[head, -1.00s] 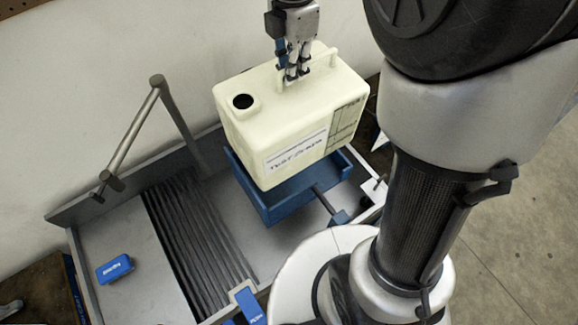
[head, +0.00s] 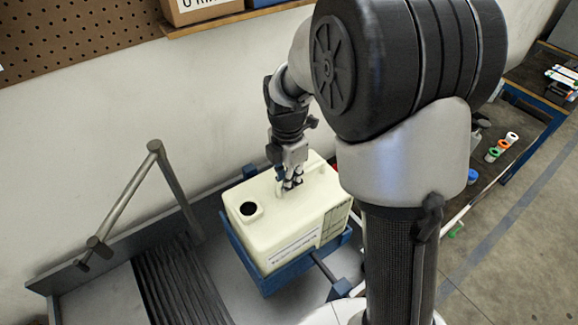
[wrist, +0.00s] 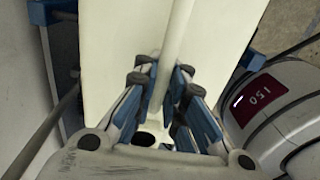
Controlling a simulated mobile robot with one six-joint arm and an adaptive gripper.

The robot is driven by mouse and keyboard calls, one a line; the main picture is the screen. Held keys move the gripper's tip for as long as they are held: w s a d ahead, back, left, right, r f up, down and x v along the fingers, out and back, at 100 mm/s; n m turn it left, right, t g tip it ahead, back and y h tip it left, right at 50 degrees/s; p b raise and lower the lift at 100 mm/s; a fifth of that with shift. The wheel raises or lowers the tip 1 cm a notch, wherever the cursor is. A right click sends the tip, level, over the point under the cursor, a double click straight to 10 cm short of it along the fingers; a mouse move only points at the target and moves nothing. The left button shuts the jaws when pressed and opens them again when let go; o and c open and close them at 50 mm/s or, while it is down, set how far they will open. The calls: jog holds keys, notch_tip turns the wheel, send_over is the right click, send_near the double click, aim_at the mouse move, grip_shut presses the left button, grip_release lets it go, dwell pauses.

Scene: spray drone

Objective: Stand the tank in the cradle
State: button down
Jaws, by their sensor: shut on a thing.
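The cream tank (head: 285,215) is upright, with its dark open filler neck (head: 248,209) at the left of its top. Its lower part is inside the blue cradle (head: 268,284), whose walls show around its base; whether it touches the cradle floor is hidden. My gripper (head: 290,184) is above the tank, shut on the handle along its top. In the wrist view my gripper (wrist: 165,88) has its fingers on both sides of the pale handle bar (wrist: 182,35), with the tank top (wrist: 120,60) below.
The cradle stands in a grey tray (head: 95,300) with a black ribbed strip (head: 175,285) and a bent grey tube frame (head: 128,200) at left. A wall with pegboard (head: 80,40) and a shelf (head: 225,20) is behind. A bench with small bottles (head: 500,148) is at right.

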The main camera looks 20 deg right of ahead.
aim_at(289, 194)
jog(key=shift+f, duration=2.65)
jog(key=c, duration=1.7)
grip_release()
jog(key=shift+f+b, duration=0.15)
jog(key=shift+b, duration=0.15)
jog(key=shift+o, duration=0.2)
notch_tip(289, 194, up, 12)
jog(key=shift+w+a+r+p, duration=0.1)
jog(key=shift+p, duration=0.55)
jog(key=s+r+m+t, duration=0.2)
jog(key=s+r+m, duration=0.2)
jog(key=s+m, duration=0.6)
jog(key=s+r+m+t, duration=0.3)
jog(key=s+r+m, duration=0.2)
jog(key=s+m, duration=0.6)
jog(key=shift+s+m, duration=0.3)
jog(key=shift+s, duration=0.05)
